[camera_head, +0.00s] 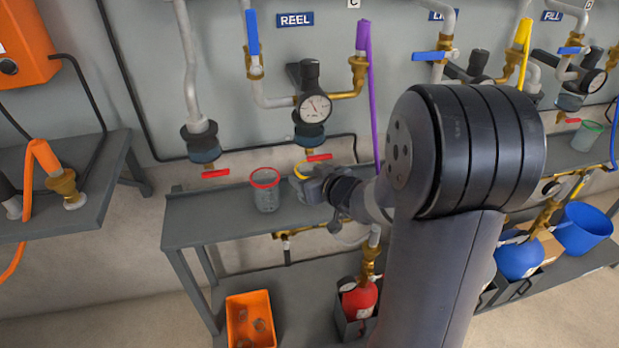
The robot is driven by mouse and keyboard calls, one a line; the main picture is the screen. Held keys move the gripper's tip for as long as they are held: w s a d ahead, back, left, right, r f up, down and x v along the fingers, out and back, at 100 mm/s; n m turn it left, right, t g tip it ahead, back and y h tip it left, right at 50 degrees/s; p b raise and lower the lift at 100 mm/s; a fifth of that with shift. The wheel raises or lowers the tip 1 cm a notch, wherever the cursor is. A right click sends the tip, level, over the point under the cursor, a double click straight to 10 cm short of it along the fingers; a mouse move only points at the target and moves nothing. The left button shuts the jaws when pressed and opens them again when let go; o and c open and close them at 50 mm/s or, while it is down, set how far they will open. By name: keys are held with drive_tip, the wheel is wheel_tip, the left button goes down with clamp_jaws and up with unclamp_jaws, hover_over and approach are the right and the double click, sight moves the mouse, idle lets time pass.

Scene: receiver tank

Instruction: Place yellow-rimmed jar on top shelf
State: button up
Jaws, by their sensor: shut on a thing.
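The yellow-rimmed jar (297,180) is a clear jar at the middle of the view, below a valve with a red handle. My gripper (311,186) reaches it from the right and is shut on it. My gripper and wrist hide the jar's right side. The jar appears upright over the grey top shelf (212,211); I cannot tell whether its base touches the shelf.
A red-rimmed jar (266,191) stands close on the left on the same shelf. A pressure gauge (314,108) and red valve handles hang above. An orange bin (250,321) sits below. The shelf's left end is clear. My arm hides much of the right.

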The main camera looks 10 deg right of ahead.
drive_tip(key=shift+f, duration=0.1)
drive_tip(key=shift+f, duration=0.15)
drive_tip(key=o, duration=1)
drive_tip(key=shift+r, duration=0.3)
drive_tip(key=shift+p+v, duration=2.35)
drive_tip(key=shift+v, duration=3.7)
drive_tip(key=shift+f, duration=0.1)
